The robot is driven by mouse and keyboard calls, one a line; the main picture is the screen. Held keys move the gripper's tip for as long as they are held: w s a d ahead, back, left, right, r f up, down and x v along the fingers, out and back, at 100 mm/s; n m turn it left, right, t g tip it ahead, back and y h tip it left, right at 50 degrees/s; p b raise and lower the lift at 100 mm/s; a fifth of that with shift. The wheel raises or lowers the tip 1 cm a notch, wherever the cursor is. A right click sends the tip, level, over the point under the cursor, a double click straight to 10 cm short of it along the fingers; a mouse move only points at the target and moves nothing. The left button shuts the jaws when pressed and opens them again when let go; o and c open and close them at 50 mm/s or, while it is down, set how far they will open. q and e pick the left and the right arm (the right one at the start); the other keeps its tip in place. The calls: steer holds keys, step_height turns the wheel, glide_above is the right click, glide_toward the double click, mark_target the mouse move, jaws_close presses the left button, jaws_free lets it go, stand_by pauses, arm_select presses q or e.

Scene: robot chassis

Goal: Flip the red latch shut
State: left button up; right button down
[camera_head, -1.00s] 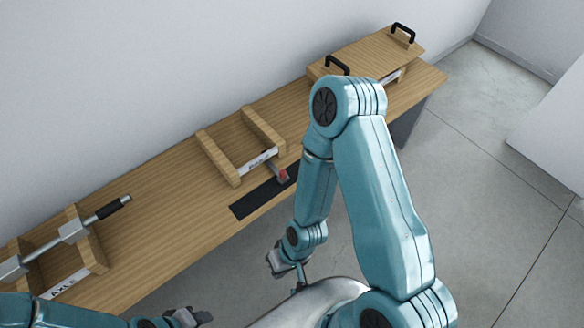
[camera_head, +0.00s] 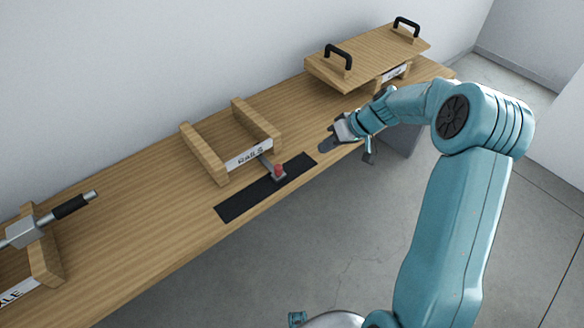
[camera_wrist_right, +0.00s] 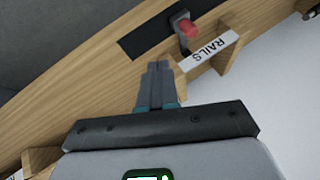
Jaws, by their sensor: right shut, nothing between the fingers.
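My left gripper is not in view.
A wooden cradle with two rails (camera_head: 205,154) stands behind the latch. A wooden board with two black handles (camera_head: 365,58) sits at the back right. A metal axle with a black grip (camera_head: 70,207) rests on wooden supports at the left.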

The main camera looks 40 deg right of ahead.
mark_target(278, 170)
steer(key=x, duration=1)
steer(key=shift+b, duration=0.35)
steer(key=a, duration=0.1)
steer(key=w+a, duration=0.1)
steer(key=a, duration=0.1)
steer(key=shift+a, duration=0.1)
steer(key=shift+w+a+f, duration=0.1)
steer(key=shift+a, duration=0.25)
steer(key=shift+a, duration=0.1)
steer(key=a+b, duration=0.1)
steer(key=a, duration=0.1)
steer(key=a+b, duration=0.1)
steer(key=a, duration=0.2)
steer(key=a+b, duration=0.2)
steer(key=shift+s+a+f, duration=0.15)
steer(key=shift+s+a, duration=0.2)
steer(key=shift+a, duration=0.4)
